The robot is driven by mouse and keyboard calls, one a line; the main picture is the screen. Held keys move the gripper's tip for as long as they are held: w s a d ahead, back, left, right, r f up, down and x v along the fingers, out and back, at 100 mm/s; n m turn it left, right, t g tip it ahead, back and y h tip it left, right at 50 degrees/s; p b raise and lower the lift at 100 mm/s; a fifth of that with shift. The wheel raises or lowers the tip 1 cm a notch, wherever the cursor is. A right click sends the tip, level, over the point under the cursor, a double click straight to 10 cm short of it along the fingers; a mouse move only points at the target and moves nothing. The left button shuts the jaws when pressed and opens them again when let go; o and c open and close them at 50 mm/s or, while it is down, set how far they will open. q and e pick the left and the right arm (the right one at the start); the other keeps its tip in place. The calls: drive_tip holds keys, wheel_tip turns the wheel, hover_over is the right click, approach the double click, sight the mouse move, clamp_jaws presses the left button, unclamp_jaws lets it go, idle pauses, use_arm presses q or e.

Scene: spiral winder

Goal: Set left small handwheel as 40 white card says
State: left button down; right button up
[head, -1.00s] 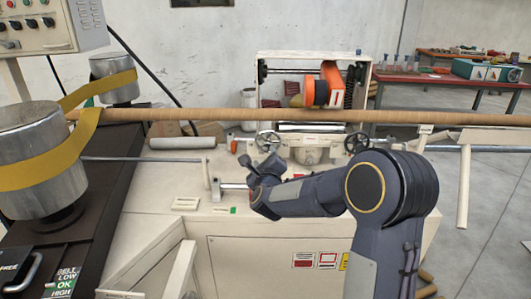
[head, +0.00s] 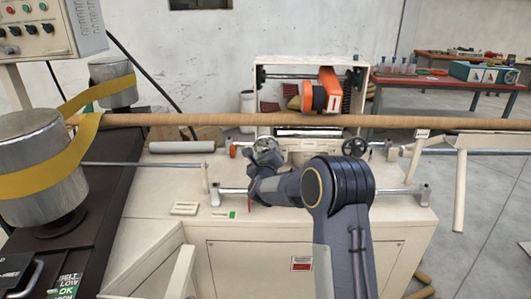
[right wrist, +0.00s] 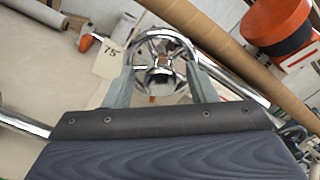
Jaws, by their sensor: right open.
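The left small handwheel is mostly hidden behind my right gripper (head: 266,149) in the head view. In the right wrist view a chrome handwheel (right wrist: 160,52) with spokes and a shiny hub lies between the two grey fingers of my open right gripper (right wrist: 161,80). I cannot tell whether the fingers touch its rim. A pale tag (right wrist: 108,62) reading "75" is left of the wheel. Pale cards (head: 185,208) lie on the machine top in the head view, too small to read. My left gripper is not in view.
A second handwheel (head: 354,145) stands to the right. A long brown tube (head: 300,120) crosses above the gripper, close behind it. A steel rod (head: 390,190) runs along the front. Yellow-belted drums (head: 40,160) stand at left.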

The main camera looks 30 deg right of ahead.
drive_tip(key=c, duration=1)
drive_tip(key=shift+o, duration=0.2)
drive_tip(key=shift+f+n+b, duration=0.15)
drive_tip(key=shift+n+b, duration=2.95)
drive_tip(key=shift+n, duration=0.9)
drive_tip(key=shift+a, duration=0.1)
drive_tip(key=o, duration=1)
drive_tip(key=shift+c, duration=0.2)
drive_tip(key=shift+s, duration=0.1)
